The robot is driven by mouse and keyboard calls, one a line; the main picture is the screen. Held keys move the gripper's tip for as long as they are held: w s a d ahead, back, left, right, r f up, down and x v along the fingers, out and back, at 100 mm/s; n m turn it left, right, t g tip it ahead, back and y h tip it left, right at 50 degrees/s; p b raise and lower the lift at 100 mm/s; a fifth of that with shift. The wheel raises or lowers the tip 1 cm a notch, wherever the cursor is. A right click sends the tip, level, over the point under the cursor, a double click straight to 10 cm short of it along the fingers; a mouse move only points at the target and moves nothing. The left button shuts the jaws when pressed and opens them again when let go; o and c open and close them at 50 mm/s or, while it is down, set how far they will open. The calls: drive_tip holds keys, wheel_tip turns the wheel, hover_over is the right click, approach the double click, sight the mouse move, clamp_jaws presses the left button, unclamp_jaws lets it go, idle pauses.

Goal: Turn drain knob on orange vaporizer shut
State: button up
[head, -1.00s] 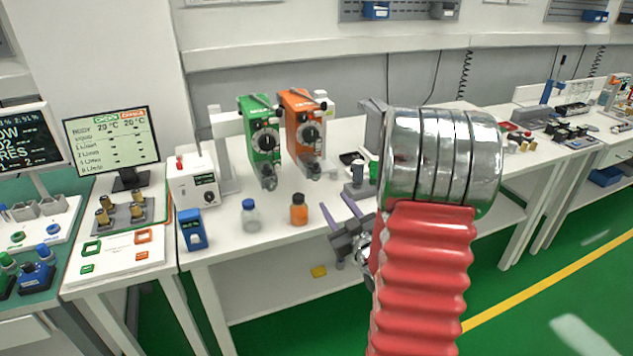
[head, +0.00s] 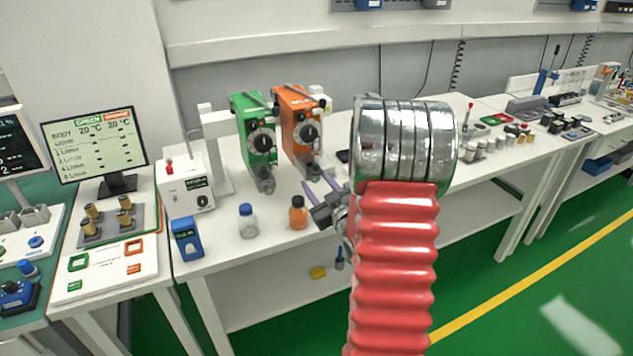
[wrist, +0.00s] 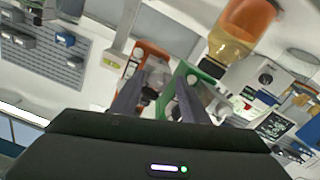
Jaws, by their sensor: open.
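The orange vaporizer (head: 288,100) stands beside the green vaporizer (head: 244,108) on the white bench. It has a round black dial (head: 307,132) on its front and a small grey drain fitting (head: 312,171) at its foot. My gripper (head: 316,180) is open and empty, its two fingers pointing toward that foot from the front right. In the wrist view the fingers (wrist: 160,78) point toward the orange vaporizer (wrist: 150,50) and green vaporizer (wrist: 183,72). The drain knob's angle is too small to tell, and I cannot tell whether a finger touches it.
A blue-capped bottle (head: 247,222) and an orange bottle (head: 297,212) stand near the bench's front edge, the orange one close to my gripper. It looms large in the wrist view (wrist: 232,45). A white box (head: 186,187) and blue device (head: 187,238) stand left.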

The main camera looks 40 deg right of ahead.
drive_tip(key=shift+s+d, duration=0.1)
drive_tip(key=shift+d, duration=0.1)
drive_tip(key=shift+c, duration=0.6)
drive_tip(key=shift+s, duration=0.1)
clamp_jaws()
drive_tip(key=shift+m, duration=0.4)
drive_tip(key=m, duration=0.2)
drive_tip(key=shift+m, duration=0.4)
drive_tip(key=shift+d+m, duration=0.1)
drive_tip(key=shift+m, duration=1.5)
drive_tip(key=shift+f, duration=0.1)
